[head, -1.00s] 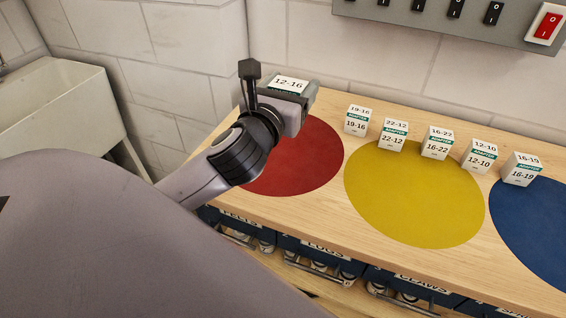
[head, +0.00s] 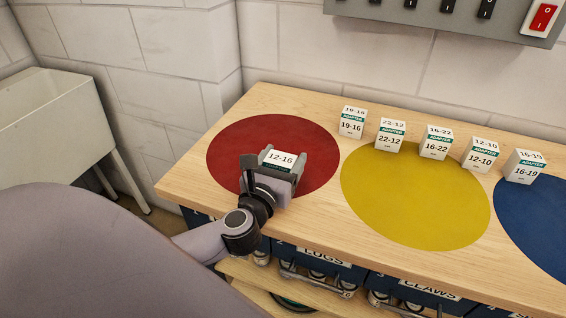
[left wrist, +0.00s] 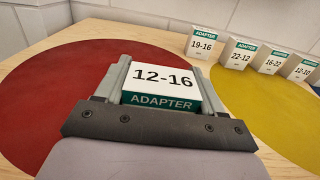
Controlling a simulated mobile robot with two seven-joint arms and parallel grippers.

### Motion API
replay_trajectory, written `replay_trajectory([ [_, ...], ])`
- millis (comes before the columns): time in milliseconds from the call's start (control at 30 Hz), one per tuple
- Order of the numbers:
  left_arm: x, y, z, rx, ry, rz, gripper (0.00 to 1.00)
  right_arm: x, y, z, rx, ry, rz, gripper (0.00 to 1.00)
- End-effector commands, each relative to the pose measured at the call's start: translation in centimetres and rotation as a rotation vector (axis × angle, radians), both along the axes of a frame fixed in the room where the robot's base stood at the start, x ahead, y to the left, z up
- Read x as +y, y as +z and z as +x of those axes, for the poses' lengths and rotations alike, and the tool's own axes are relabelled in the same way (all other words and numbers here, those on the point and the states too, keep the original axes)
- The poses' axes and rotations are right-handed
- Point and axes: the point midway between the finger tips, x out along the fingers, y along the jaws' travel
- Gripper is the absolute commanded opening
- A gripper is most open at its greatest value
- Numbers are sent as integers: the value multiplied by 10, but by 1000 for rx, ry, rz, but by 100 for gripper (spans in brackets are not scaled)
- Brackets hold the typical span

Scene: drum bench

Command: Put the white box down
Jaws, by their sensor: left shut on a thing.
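The white box (head: 281,158), marked 12-16 with a green ADAPTER band, is between the fingers of my left gripper (head: 268,170). In the left wrist view the white box (left wrist: 163,84) sits squarely between both fingers of the left gripper (left wrist: 160,85), which is shut on it. The box is upright over the red disc (head: 232,150) on the wooden bench. Whether its underside touches the disc is hidden. My right gripper is not in view.
Several similar white boxes stand in a row along the back, such as the 19-16 box (head: 351,123). A yellow disc (head: 415,200) and a blue disc (head: 545,225) lie to the right. Labelled bins (head: 320,262) sit under the bench's front edge. A sink (head: 50,115) stands at left.

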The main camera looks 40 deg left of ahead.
Motion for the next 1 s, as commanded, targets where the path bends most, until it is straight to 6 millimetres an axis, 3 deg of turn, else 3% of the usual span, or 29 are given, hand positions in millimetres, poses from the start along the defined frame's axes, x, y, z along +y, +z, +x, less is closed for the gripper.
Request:
replay_trajectory([
  [367, 0, -4, 0, -1, 0, -1, 35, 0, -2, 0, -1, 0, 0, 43],
  [400, 0, -3, 0, -1, -1, -1, 78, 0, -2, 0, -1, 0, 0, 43],
  [467, 0, -3, 0, -1, -1, -1, 94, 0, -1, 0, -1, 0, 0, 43],
  [833, 0, 3, 0, -2, -1, 0, 94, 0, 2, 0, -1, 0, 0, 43],
  [1000, -5, -2, -18, 2, -3, -4, 94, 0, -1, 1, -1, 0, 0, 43],
])
